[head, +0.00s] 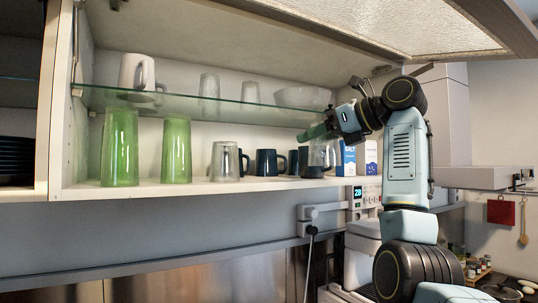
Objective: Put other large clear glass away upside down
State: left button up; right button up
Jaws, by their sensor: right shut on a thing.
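My right gripper (318,132) reaches into the open cabinet from the right. It is shut on what looks like a clear glass (322,154), which hangs below the fingers at the right end of the lower shelf. The glass is partly hidden and see-through, so I cannot tell which end is up or whether it touches the shelf. Two more clear glasses, one on the left (209,86) and one on the right (250,92), stand on the glass shelf above. My left gripper is not in view.
Two tall green glasses (120,147) (177,150) stand at the left of the lower shelf (200,187). Dark mugs (267,162) and a salt box (348,160) are near my gripper. The glass shelf (180,104) holds a white mug (137,72) and bowl (303,97). The raised flap (400,25) hangs above.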

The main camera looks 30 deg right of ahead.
jog(key=shift+r+p+x, duration=0.2)
jog(key=shift+p+x, duration=2.55)
jog(key=shift+x, duration=3.9)
jog(key=shift+f, duration=0.15)
jog(key=o, duration=1.1)
